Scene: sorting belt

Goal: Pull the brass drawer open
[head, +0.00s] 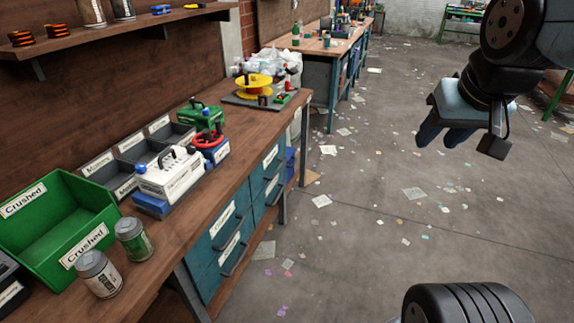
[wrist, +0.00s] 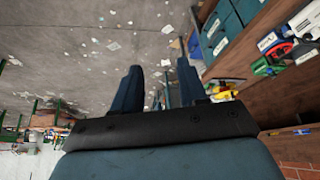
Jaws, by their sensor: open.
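A blue drawer unit sits under the workbench in the head view, with an upper left drawer (head: 209,241), a lower left drawer (head: 208,281), an upper right drawer (head: 258,180) and a lower right drawer (head: 260,208). Each has a white label and a dark bar handle. The labels are too small to read, so I cannot tell which is the brass one. All look closed. My gripper (head: 440,138) is open and empty in the air over the floor, well right of the drawers. Its two blue fingers stand apart in the wrist view (wrist: 159,75).
The wooden bench top (head: 190,235) holds a green crate (head: 35,240) labelled Crushed, two cans, grey bins and a white-and-blue case (head: 168,178). A bench leg (head: 191,293) stands left of the drawers. The floor (head: 370,235) before them is open, with scattered paper.

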